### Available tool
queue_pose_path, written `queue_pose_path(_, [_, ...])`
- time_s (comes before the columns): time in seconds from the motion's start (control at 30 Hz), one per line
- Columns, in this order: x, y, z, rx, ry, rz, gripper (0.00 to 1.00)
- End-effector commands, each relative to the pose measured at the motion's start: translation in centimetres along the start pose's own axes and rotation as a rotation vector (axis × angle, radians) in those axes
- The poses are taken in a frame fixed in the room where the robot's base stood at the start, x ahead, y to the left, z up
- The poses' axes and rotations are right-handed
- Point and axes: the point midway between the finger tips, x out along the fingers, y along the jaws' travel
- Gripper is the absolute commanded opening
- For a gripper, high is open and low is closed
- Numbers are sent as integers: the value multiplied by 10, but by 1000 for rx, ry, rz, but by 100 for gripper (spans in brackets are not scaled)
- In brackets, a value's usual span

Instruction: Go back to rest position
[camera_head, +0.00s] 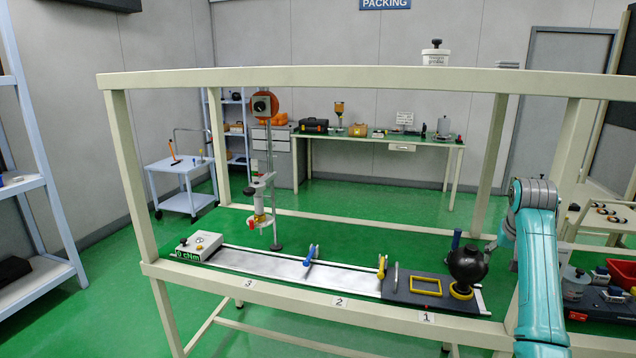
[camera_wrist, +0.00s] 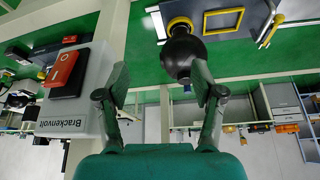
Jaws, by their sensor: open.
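My gripper (camera_wrist: 160,82) is open, with its two dark fingers spread apart and nothing held between them in the wrist view. My teal arm stands at the right of the camera_head view, and its gripper end lies close to a black round object (camera_head: 467,266). That object sits at a yellow ring (camera_head: 462,292) on the dark plate at the right end of the bench. It also shows beyond the fingers in the wrist view (camera_wrist: 182,54), apart from them. The gripper's fingers are hard to make out in the camera_head view.
The bench frame's top beam (camera_head: 330,79) and right post (camera_head: 575,140) stand near my arm. The bench holds a rail (camera_head: 340,277), a yellow square frame (camera_head: 426,286) and a display box (camera_head: 199,246). A Brackenvolt box (camera_wrist: 78,95) with a red switch shows left in the wrist view.

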Motion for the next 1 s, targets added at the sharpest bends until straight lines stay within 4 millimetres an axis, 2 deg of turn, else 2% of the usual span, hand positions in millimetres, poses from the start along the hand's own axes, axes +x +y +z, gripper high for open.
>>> queue_pose_path(0.27, [45, -11, 28, -20, 31, -10, 67])
queue_pose_path(0.47, [91, -23, 64, -41, 69, -23, 67])
queue_pose_path(0.7, [160, -41, 137, -78, 144, -48, 67])
queue_pose_path(1.0, [216, -56, 241, -123, 240, -83, 67])
